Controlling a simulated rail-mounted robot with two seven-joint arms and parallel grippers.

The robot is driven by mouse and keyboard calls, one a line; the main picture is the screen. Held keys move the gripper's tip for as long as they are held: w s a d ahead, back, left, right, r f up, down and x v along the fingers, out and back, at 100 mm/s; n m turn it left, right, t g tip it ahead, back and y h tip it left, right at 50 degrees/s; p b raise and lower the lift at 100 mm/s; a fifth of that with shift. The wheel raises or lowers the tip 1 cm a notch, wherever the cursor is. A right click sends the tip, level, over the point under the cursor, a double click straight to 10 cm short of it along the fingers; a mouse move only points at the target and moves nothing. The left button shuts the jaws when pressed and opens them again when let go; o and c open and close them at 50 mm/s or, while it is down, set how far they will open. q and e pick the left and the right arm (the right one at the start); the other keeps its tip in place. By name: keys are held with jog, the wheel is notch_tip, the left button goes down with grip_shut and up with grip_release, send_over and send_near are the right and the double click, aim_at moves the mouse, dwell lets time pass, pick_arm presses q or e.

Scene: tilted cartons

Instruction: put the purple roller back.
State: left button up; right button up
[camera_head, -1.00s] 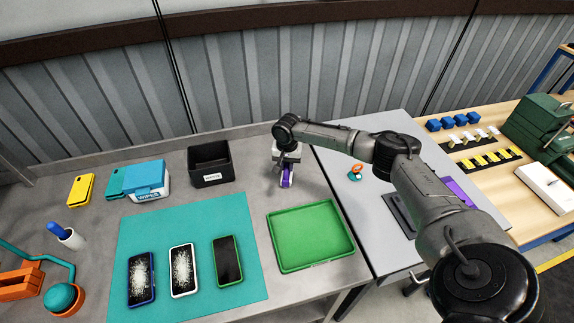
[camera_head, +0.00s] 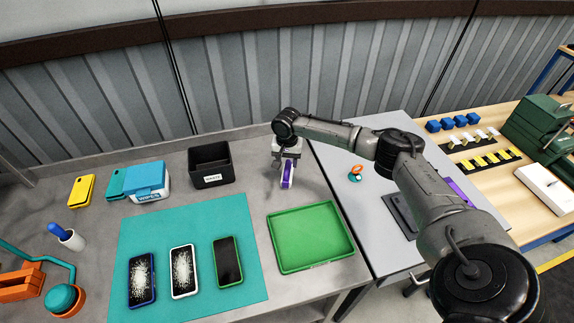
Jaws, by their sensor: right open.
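The purple roller (camera_head: 287,175) stands on the grey bench, behind the green tray and right of the black waste bin. It has a white part along it and looks upright or nearly so. My right gripper (camera_head: 287,163) is right above and around the top of the roller, with its jaws open. Whether the fingers touch the roller is too small to tell. My left gripper is not in view.
The green tray (camera_head: 273,234) is empty. A teal mat (camera_head: 136,228) holds three phones. The waste bin (camera_head: 212,179), a wipes box (camera_head: 148,194) and yellow and teal cases stand at the back. An orange-and-teal item (camera_head: 355,173) lies on the right table.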

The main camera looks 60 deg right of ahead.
aim_at(287, 165)
notch_tip(287, 165, up, 9)
jog(key=shift+r+p, duration=0.2)
jog(key=shift+p, duration=0.2)
dwell(0.5)
dwell(0.7)
